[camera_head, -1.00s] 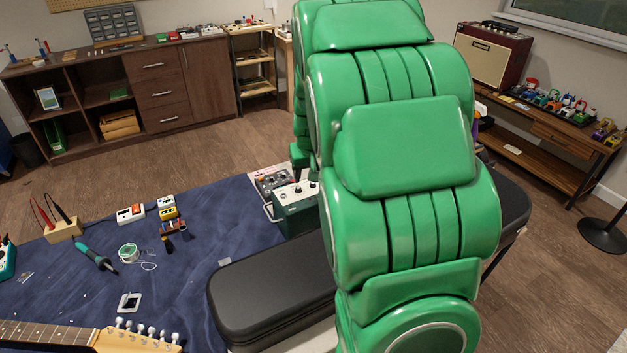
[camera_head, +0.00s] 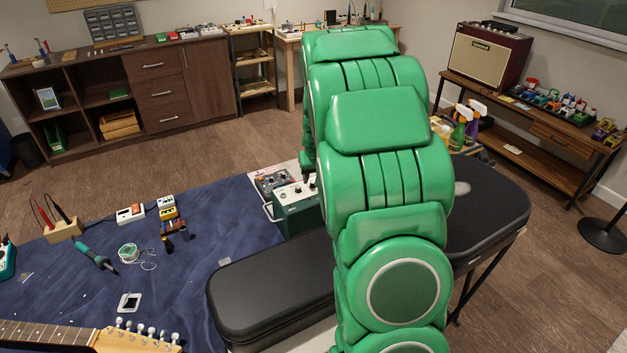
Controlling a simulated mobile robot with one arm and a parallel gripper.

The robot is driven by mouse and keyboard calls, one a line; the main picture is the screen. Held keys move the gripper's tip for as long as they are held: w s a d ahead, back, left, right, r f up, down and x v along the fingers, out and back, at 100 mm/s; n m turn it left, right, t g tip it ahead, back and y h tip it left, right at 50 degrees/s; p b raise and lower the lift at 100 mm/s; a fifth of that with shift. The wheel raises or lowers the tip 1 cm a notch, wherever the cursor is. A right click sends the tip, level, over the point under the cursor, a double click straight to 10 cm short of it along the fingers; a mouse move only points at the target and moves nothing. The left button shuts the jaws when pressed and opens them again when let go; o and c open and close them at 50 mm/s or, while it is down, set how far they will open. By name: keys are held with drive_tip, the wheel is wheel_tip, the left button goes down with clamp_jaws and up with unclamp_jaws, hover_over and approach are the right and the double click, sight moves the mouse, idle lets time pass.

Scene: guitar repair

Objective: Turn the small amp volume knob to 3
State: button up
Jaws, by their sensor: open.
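A small dark green box with a pale top panel and dark knobs, which looks like the small amp (camera_head: 297,217), stands on the blue mat (camera_head: 205,220) beside the black case. Its right part is hidden behind my green arm. The numbers around its knobs are too small to read. The end of my arm comes down at the amp's top right edge. Only a sliver of my gripper (camera_head: 307,178) shows there, dark and close above the panel. It is open; the rest of it is behind my arm. I cannot tell whether it touches a knob.
A black case (camera_head: 270,290) lies in front of the amp. A grey panelled device (camera_head: 270,182) stands just behind it. A large red amp (camera_head: 487,57) stands on the right shelf.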

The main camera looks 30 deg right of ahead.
drive_tip(key=shift+x, duration=1.45)
clamp_jaws()
